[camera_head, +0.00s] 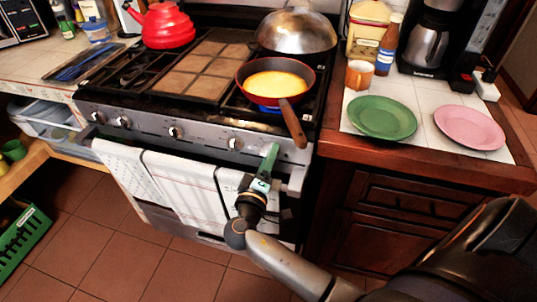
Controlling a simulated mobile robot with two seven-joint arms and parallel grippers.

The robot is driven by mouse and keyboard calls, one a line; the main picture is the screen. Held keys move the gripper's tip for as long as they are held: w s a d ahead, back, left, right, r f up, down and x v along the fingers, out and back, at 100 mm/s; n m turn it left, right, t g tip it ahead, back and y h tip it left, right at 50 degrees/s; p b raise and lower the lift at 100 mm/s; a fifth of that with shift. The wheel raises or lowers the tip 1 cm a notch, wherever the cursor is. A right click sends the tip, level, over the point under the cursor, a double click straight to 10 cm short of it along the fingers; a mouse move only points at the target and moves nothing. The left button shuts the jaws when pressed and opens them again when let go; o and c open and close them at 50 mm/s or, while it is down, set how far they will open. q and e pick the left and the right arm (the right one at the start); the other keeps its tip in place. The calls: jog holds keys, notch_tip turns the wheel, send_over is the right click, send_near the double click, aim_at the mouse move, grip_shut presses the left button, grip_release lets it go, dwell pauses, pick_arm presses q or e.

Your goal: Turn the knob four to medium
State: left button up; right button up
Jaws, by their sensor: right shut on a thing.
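The stove's front panel (205,138) carries a row of round knobs: a pair at the left (99,117) and (123,121), one near the middle (176,132) and one at the right (235,143). My right gripper (270,157) has its green fingers at the panel's right end, to the right of that last visible knob. It is shut on a knob there, which the fingers hide, so its setting cannot be read. No numbers on the knobs are legible. My left gripper is not in view.
A red pan (275,84) with yellow food sits on the front right burner, its wooden handle (294,124) jutting over the front edge above my gripper. Towels (185,185) hang below the panel. A red kettle (163,25) stands behind. Plates (382,117) lie on the right counter.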

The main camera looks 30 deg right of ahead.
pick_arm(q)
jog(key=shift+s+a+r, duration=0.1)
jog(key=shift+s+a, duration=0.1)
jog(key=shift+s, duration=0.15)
pick_arm(e)
jog(key=shift+r+n, duration=0.1)
jog(key=shift+n, duration=0.5)
pick_arm(q)
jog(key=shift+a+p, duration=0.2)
jog(key=shift+p, duration=0.1)
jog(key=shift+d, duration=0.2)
pick_arm(e)
jog(key=o, duration=1.4)
jog(key=shift+n, duration=0.3)
